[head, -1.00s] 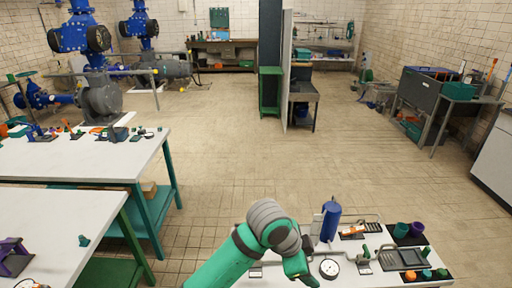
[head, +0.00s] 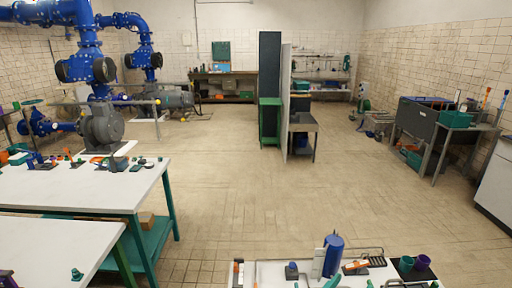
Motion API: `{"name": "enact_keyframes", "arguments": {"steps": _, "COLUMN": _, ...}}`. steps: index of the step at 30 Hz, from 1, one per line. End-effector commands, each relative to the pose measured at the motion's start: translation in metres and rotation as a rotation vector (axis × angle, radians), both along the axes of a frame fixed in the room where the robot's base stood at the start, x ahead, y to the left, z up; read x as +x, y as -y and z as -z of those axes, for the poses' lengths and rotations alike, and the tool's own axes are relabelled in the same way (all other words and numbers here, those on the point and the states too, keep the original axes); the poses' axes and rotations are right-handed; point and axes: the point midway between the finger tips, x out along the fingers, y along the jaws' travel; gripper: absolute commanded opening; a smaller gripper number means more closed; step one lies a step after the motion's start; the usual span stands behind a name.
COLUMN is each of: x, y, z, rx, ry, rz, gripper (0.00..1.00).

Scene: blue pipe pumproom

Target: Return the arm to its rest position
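My gripper is not in view. My arm, green with grey joints a second ago, no longer shows clearly. A small green piece (head: 333,283) at the bottom edge, in front of the blue cylinder, may be part of it, but I cannot tell. Whether the gripper holds anything is hidden.
White tables (head: 80,187) stand at the left. A dark cabinet (head: 269,85) stands mid-room. The tiled floor (head: 230,180) between is open.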

Motion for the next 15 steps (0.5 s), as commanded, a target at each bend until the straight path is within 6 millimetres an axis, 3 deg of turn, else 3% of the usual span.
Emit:
{"name": "enact_keyframes", "arguments": {"steps": 8, "x": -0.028, "y": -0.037, "z": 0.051, "rx": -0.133, "ry": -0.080, "rz": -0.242, "gripper": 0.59}}
{"name": "enact_keyframes", "arguments": {"steps": 15, "x": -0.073, "y": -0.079, "z": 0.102, "rx": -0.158, "ry": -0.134, "rz": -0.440, "gripper": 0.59}}
